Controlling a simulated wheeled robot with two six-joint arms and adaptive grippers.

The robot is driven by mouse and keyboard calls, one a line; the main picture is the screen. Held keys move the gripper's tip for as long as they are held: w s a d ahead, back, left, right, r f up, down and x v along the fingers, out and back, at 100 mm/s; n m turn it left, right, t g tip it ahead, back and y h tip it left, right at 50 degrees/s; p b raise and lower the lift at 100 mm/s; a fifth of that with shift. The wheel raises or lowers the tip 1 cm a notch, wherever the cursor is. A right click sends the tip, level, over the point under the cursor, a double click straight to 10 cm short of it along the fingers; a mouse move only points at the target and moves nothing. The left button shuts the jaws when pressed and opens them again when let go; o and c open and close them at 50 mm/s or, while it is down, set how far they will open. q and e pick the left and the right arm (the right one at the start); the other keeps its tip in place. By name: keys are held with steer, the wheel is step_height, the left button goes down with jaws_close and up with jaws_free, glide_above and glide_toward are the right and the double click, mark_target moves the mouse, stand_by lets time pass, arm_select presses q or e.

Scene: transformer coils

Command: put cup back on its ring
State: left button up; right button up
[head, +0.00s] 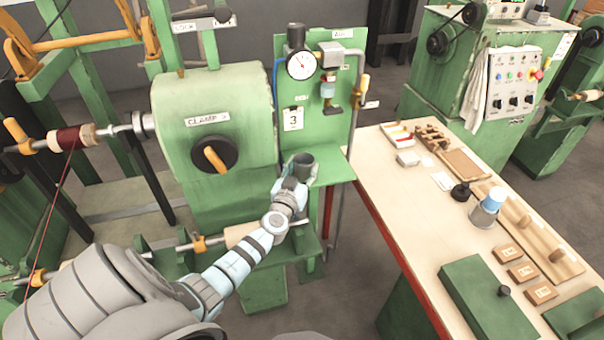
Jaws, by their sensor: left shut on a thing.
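A small dark grey cup (304,162) stands upright, its open mouth showing, in front of the green panel with the gauge. My left gripper (296,180) is shut on the cup from the near left side. The cup is just above or on the small green shelf (332,170) at the panel's foot; I cannot tell whether it touches. I cannot make out the ring; the cup and gripper cover part of the shelf. My right gripper is out of view.
The green panel (345,115) carries a round gauge (301,65) and a small fitting above the shelf. The green machine housing (215,115) with its black knob stands close on the left. A workbench (390,200) with blocks, tools and a grey container (483,217) is on the right.

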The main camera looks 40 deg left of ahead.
arm_select(q)
steer(key=o, duration=1.3)
steer(key=shift+s+d+r, duration=0.1)
steer(key=shift+s+r, duration=0.05)
steer(key=v, duration=1.1)
steer(key=shift+s+d, duration=0.15)
steer(key=shift+s, duration=0.2)
steer(key=shift+w, duration=0.1)
